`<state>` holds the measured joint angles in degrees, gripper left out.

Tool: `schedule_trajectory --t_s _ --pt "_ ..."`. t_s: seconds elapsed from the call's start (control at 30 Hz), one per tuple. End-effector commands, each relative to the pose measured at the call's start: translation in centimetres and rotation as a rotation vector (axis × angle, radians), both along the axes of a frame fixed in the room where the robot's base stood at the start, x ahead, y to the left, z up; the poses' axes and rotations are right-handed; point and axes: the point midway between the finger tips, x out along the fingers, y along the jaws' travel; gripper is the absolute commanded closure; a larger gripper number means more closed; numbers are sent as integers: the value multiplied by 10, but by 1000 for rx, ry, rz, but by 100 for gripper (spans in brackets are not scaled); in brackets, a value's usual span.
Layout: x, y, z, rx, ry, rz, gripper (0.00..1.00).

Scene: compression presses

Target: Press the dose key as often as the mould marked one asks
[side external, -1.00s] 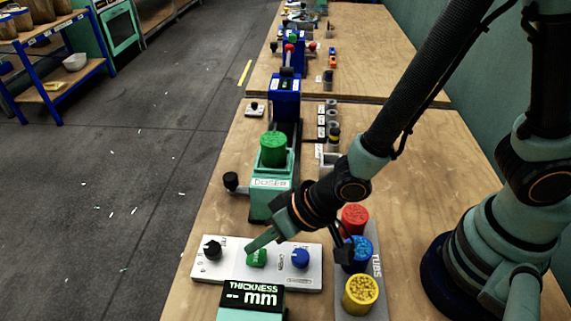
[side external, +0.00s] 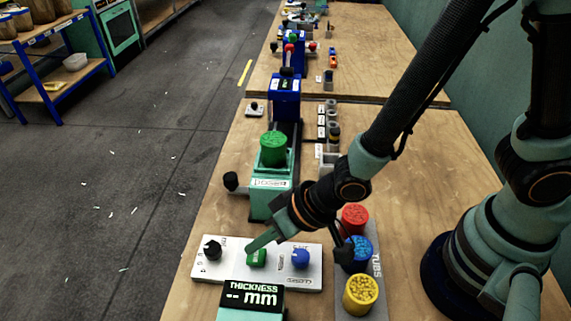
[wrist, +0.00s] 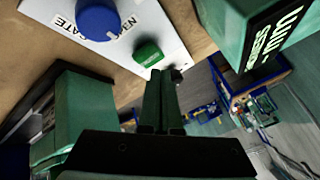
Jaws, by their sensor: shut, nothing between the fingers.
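The green dose key (side external: 257,259) sits in the middle of a white control panel (side external: 313,273), between a black knob (side external: 211,248) and a blue knob (side external: 300,258). My gripper (side external: 250,248) is shut and empty, its fingertips pointing down at the key's upper left edge. In the wrist view the green key (wrist: 148,53) lies just beyond the shut fingertips (wrist: 164,74); whether they touch it I cannot tell. A green dosing unit (side external: 271,183) with a label stands behind the panel. Several small grey moulds (side external: 331,112) with white labels stand farther back; their marks are too small to read.
A thickness display (side external: 252,298) reading "-- mm" stands in front of the panel. Red (side external: 355,218), blue (side external: 358,251) and yellow (side external: 361,293) tubs stand in a grey rack at right. A blue press (side external: 286,97) stands farther back.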

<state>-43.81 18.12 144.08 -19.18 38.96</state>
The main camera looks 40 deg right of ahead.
Motion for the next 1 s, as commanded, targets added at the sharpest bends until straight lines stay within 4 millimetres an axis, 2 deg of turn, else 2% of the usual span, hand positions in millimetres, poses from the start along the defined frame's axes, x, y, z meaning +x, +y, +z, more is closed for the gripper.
schedule_trajectory --t_s 1.0 --pt "-2 2 -9 2 2 2 100"
